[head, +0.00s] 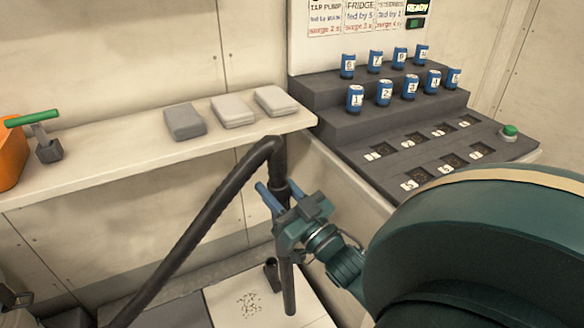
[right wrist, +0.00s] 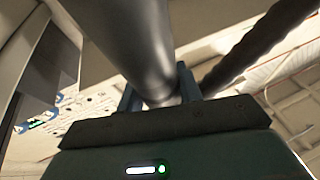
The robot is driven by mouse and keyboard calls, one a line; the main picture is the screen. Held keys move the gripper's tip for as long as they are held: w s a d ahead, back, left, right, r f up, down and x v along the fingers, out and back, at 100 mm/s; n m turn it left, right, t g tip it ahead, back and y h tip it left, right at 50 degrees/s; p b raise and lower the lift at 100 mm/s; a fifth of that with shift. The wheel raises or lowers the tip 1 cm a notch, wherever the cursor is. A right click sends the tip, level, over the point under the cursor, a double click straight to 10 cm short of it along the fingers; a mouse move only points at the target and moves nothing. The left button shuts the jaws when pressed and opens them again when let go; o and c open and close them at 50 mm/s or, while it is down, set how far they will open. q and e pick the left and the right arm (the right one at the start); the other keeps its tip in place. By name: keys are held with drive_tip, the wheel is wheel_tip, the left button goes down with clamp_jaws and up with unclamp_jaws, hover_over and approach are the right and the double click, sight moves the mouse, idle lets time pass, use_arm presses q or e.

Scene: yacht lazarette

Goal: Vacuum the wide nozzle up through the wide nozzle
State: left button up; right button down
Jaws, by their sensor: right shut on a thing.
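My right gripper (head: 272,192) is shut around a dark grey vacuum wand (head: 288,270). The wand hangs nearly upright, its lower end over a pale floor panel (head: 225,290). A dark ribbed hose (head: 215,215) bends over from its top and runs down to the left. In the right wrist view the wand (right wrist: 135,45) passes between the fingers, with the hose (right wrist: 265,40) behind. A small dark piece (head: 271,274), perhaps a nozzle, is just left of the wand's lower part; I cannot tell whether they touch. My left gripper is not in view.
A speckled patch of debris (head: 249,304) lies on the pale panel. A stepped console (head: 400,130) with blue numbered cylinders stands at right. My arm covers the lower right.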

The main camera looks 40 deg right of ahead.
drive_tip(key=d, duration=0.1)
drive_tip(key=f+b, duration=0.1)
drive_tip(key=d, duration=0.1)
drive_tip(key=shift+s+d+f+t+b, duration=0.2)
drive_tip(key=shift+s+d+t+b, duration=0.05)
drive_tip(key=shift+d+t+b, duration=0.1)
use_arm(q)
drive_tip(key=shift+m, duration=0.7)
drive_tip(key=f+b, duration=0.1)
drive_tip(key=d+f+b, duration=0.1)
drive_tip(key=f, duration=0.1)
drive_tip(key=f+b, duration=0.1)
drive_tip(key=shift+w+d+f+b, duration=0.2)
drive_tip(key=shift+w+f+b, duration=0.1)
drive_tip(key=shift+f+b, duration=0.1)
use_arm(e)
drive_tip(key=w+d, duration=0.2)
drive_tip(key=w, duration=0.5)
drive_tip(key=w+d, duration=0.3)
drive_tip(key=w, duration=0.5)
drive_tip(key=shift+d, duration=0.35)
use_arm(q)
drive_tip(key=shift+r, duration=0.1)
use_arm(e)
drive_tip(key=shift+r, duration=0.1)
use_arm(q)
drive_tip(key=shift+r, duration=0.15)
use_arm(e)
drive_tip(key=shift+f, duration=0.35)
